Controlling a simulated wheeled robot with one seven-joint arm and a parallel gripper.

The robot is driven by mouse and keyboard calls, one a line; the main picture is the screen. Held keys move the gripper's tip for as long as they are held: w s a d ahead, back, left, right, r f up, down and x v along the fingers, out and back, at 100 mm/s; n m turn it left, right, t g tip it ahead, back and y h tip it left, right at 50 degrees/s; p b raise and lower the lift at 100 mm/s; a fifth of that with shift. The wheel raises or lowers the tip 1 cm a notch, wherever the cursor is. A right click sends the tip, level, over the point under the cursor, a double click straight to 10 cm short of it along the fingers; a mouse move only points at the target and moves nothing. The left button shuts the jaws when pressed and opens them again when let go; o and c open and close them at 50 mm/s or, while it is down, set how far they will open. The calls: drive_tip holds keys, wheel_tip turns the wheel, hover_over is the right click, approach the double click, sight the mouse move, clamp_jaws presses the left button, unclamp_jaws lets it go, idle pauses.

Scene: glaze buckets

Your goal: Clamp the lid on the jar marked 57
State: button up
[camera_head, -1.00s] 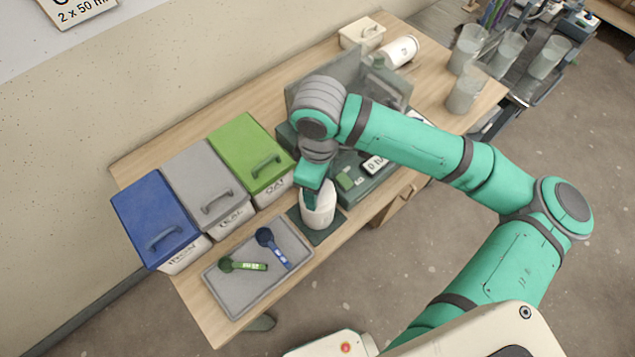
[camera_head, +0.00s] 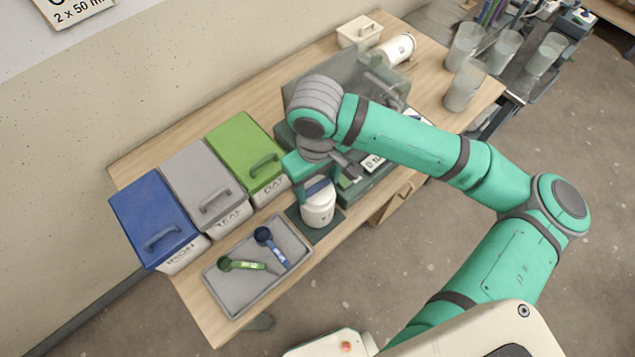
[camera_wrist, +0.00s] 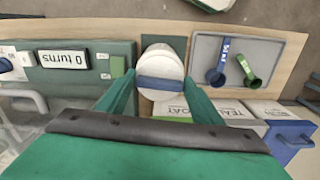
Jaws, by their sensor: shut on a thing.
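A white jar (camera_head: 319,214) stands upright on a dark green mat (camera_head: 333,236) at the table's front edge. Its round white top (camera_wrist: 162,63) shows in the wrist view. A blue bar (camera_head: 319,188) lies across the jar's near top in the head view; the same bar (camera_wrist: 160,84) is between my gripper's fingers in the wrist view. My gripper (camera_wrist: 160,79) is shut on this bar, one finger at each end. In the head view my gripper (camera_head: 313,181) is just over the jar. The jar's number cannot be read.
Blue, grey and green lidded bins (camera_head: 237,157) stand left of the jar. A grey tray (camera_head: 228,292) holds a green and a blue scoop. A green device with a "0 turns" display (camera_wrist: 64,59) sits beside the jar. Another white container (camera_head: 399,50) lies at the back.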

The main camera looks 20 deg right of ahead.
drive_tip(key=shift+s+a+f+m, duration=0.15)
drive_tip(key=shift+a+f+m, duration=0.1)
drive_tip(key=shift+m, duration=0.35)
drive_tip(key=shift+a, duration=0.1)
drive_tip(key=shift+c, duration=0.4)
drive_tip(key=o, duration=1.2)
drive_tip(key=shift+w, duration=0.2)
drive_tip(key=shift+r, duration=0.1)
drive_tip(key=shift+r, duration=0.1)
